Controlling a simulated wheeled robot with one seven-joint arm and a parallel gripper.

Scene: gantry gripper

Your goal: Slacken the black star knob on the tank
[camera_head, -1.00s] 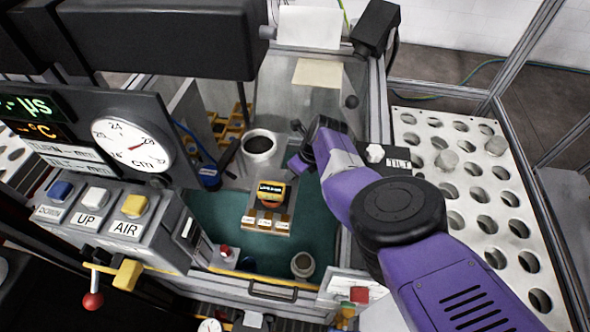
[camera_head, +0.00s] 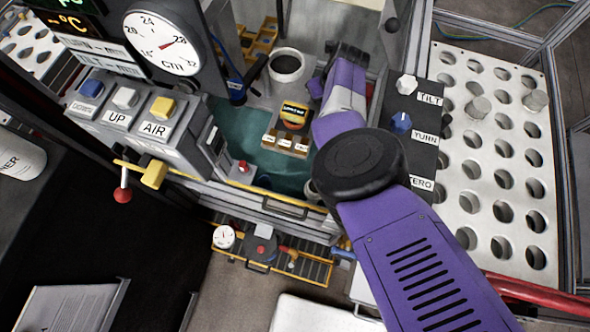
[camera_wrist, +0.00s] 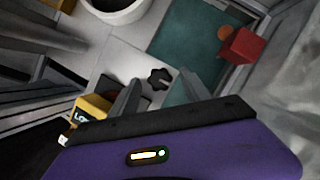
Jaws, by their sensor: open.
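The black star knob (camera_wrist: 159,78) shows in the wrist view on a pale grey surface, close to the teal floor of the tank (camera_wrist: 183,28). My gripper (camera_wrist: 162,78) is open. Its two grey fingers appear on either side of the knob in the picture, and I see no contact. The gap in depth between fingertips and knob cannot be told. In the head view the tank's teal floor (camera_head: 240,124) lies left of my arm. I cannot make out the knob or my fingertips there.
A block with yellow label (camera_head: 294,115) stands in the tank; it shows near my left finger in the wrist view (camera_wrist: 92,106). A white round pot (camera_head: 287,66) stands behind it. A red block (camera_wrist: 240,46) is at upper right. A control box (camera_head: 402,122) flanks my arm.

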